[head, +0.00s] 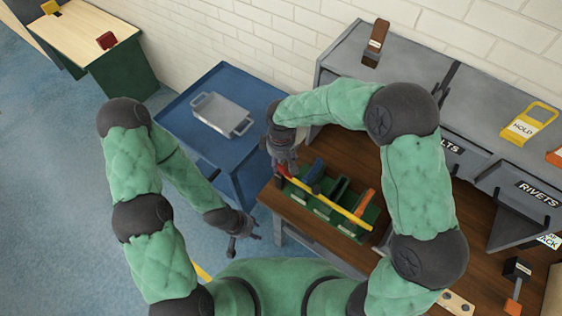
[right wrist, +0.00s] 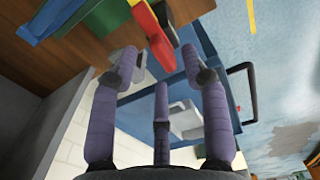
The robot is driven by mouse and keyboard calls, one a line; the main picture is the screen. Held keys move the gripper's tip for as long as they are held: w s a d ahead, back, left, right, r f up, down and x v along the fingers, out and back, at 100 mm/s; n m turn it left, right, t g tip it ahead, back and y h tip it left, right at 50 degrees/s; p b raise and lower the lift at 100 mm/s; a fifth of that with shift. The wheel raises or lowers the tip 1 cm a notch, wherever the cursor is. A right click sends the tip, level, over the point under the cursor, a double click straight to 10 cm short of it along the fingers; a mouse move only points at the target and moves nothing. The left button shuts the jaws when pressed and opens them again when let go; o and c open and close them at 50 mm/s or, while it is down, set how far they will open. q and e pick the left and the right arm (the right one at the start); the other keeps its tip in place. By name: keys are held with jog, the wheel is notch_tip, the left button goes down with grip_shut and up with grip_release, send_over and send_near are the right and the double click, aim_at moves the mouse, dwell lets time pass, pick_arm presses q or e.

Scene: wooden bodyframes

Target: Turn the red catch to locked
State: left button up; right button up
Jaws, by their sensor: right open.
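The red catch (right wrist: 150,32) shows as a red piece at the end of the yellow bar, on the green rack (head: 350,232) on the wooden bench. In the head view its red end (head: 283,171) is partly hidden by my right gripper (head: 285,163). In the right wrist view my right gripper (right wrist: 160,68) is open, its purple fingers spread, with the red piece just beyond the fingertips. Nothing is between the fingers, and I cannot tell whether they touch it. My left gripper (head: 244,244) hangs low in front of the bench, empty, its fingers apart.
A blue cart (head: 182,123) with a grey tray (head: 221,115) stands left of the bench. Grey bins with a yellow HOLD tag (head: 529,122) and a RIVETS label (head: 537,193) line the back. Blue and orange pieces stand in the rack. Floor at left is clear.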

aim_at(281, 165)
notch_tip(281, 165, up, 10)
jog(key=shift+r, duration=0.25)
jog(key=shift+f, duration=0.1)
dwell(0.5)
